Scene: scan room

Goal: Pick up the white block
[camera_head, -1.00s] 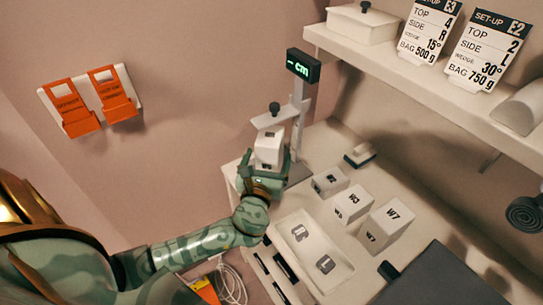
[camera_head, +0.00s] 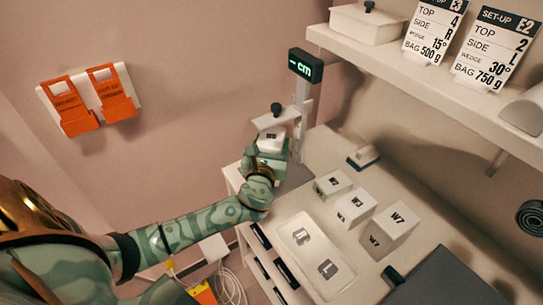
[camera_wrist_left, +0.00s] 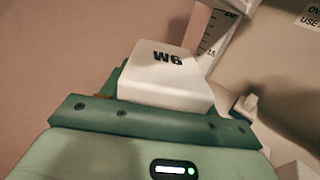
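A white block (camera_head: 271,141) marked W6 is at my left gripper (camera_head: 268,148), by the foot of the height gauge. Its top and the mark show in the left wrist view (camera_wrist_left: 165,80). The gripper's green fingers are around the block's sides and hide its lower part. I cannot tell whether they press on it, or what the block rests on. More white blocks stand on the desk: a small one (camera_head: 332,184), one marked W3 (camera_head: 354,207) and a tall one marked W7 (camera_head: 390,229). My right gripper is not in view.
The height gauge (camera_head: 304,70) reads "-- cm"; its arm (camera_head: 276,119) is close above the block. A white tray (camera_head: 318,265) with marked recesses lies on the desk, beside a dark panel (camera_head: 440,278). A shelf (camera_head: 420,88) with set-up cards hangs above the desk.

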